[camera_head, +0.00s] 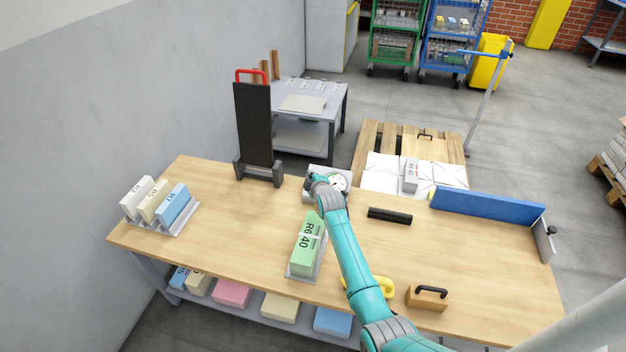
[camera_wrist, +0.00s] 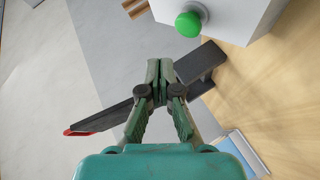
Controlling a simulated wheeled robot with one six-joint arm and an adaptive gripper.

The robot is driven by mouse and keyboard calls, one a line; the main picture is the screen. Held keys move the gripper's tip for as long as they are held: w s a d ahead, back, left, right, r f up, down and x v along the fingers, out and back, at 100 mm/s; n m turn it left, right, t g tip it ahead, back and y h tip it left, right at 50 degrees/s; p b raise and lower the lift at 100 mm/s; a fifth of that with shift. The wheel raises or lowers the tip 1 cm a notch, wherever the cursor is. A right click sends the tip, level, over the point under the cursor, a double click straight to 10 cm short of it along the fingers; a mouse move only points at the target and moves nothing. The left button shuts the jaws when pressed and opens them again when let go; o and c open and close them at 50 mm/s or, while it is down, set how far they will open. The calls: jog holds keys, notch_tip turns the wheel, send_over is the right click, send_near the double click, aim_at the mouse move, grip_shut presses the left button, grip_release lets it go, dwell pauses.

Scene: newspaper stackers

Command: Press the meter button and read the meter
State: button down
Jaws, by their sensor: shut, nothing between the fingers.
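The meter (camera_head: 343,182) is a light box with a round white dial, standing on the wooden table near its back edge. In the wrist view part of the pale meter box (camera_wrist: 235,12) shows at the top. A round green button (camera_wrist: 188,23) sticks out of its side. My gripper (camera_wrist: 160,64) is shut and empty, its fingertips below and left of the button in that view and apart from it. In the head view my gripper (camera_head: 318,183) is at the left part of the meter and hides some of it. The button cannot be made out there.
A black upright stand with a red handle (camera_head: 257,125) is left of the meter. A green R640 block (camera_head: 307,243) lies in front. A black bar (camera_head: 390,215), a blue fence (camera_head: 482,208) and a wooden block with handle (camera_head: 427,298) are on the right. The table's left-middle is clear.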

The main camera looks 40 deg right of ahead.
jog(key=shift+w+d+f, duration=0.2)
jog(key=shift+d+f, duration=0.05)
jog(key=shift+f, duration=0.3)
jog(key=shift+w+d+f, duration=0.2)
jog(key=shift+d+f, duration=0.05)
jog(key=shift+f, duration=0.25)
jog(key=shift+w+d+f, duration=0.1)
jog(key=shift+f, duration=0.05)
dwell(0.7)
jog(key=shift+f, duration=0.25)
jog(key=shift+w+d+f, duration=0.2)
jog(key=shift+d+f, duration=0.05)
jog(key=shift+f, duration=0.15)
dwell(1.1)
jog(key=shift+s+a+r, duration=0.3)
jog(key=shift+a+r, duration=0.05)
jog(key=shift+r, duration=0.4)
jog(key=shift+s+a+r, duration=0.25)
jog(key=shift+a+r, duration=0.1)
jog(key=shift+r, duration=0.4)
jog(key=shift+s+a+r, duration=0.3)
jog(key=shift+r, duration=0.4)
jog(key=shift+s+a+r, duration=0.25)
jog(key=shift+a+r, duration=0.1)
jog(key=shift+r, duration=0.4)
